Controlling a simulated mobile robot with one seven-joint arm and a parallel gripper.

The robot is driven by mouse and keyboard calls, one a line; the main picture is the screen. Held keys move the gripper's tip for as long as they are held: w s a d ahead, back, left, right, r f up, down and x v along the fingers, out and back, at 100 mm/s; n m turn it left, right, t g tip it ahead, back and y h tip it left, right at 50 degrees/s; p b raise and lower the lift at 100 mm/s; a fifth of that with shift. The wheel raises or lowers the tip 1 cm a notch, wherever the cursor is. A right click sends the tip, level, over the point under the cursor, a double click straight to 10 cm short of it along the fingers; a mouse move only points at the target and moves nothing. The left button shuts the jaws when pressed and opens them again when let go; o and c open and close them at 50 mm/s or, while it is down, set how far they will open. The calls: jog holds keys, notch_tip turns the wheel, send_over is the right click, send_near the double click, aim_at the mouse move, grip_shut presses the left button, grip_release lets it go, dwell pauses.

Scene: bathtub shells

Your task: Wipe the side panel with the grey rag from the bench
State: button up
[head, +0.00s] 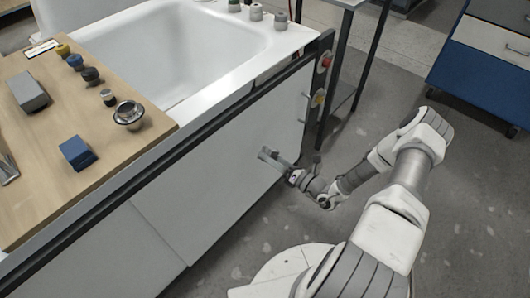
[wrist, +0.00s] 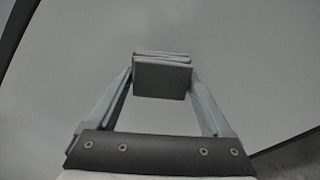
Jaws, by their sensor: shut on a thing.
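The white side panel (head: 215,165) is the upright face of the tub unit below the rim; it fills most of the wrist view (wrist: 245,65). My gripper (head: 272,158) is at the right part of this panel, low on its face. In the wrist view my gripper (wrist: 161,88) is shut on the grey rag (wrist: 160,82), a folded, flat-faced grey piece held between the fingertips. The rag is close to the panel; I cannot tell whether it touches. The wooden bench (head: 40,205) is at the left.
On the bench are a grey block (head: 28,92), a blue block (head: 77,153), a metal ring fitting (head: 128,114) and several small knobs. The white tub (head: 185,50) lies behind. A dark-legged stand (head: 345,75) and a blue cabinet (head: 475,65) stand right. Floor between is clear.

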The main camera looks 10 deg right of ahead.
jog(key=shift+s+d, duration=0.2)
jog(key=shift+s, duration=0.05)
jog(key=shift+v, duration=1.5)
